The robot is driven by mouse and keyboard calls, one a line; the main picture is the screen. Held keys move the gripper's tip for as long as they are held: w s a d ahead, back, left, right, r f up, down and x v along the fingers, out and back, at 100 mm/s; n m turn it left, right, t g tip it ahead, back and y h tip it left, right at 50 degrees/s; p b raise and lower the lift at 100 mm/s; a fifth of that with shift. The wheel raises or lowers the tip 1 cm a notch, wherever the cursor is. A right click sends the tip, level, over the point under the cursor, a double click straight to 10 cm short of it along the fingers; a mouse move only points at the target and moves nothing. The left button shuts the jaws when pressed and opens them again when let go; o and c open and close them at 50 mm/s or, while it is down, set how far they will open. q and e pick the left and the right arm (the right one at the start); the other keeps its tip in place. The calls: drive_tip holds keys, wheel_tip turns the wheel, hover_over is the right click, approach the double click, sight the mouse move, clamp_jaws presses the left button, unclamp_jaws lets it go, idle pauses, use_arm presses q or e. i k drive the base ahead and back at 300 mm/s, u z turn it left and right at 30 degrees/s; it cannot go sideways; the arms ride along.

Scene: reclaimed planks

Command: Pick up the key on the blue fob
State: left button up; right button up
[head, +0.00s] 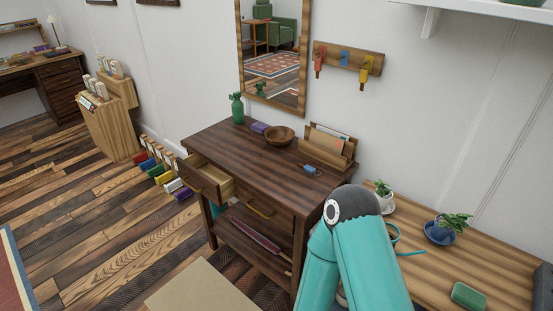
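The key on the blue fob (310,169) lies on the top of the dark wooden console table (232,149), near its right end and just in front of the letter holder. The blue fob shows clearly; the key itself is too small to make out well. One of my teal arms rises at the bottom right, with its elbow close to the table's right front corner. Neither gripper shows in this view.
A wall rack (333,53) bears a red fob (319,62), a blue patch and a yellow fob (364,74).

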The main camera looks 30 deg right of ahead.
sight(310, 169)
drive_tip(key=z, duration=0.05)
drive_tip(key=i, duration=0.9)
drive_tip(key=z, duration=0.65)
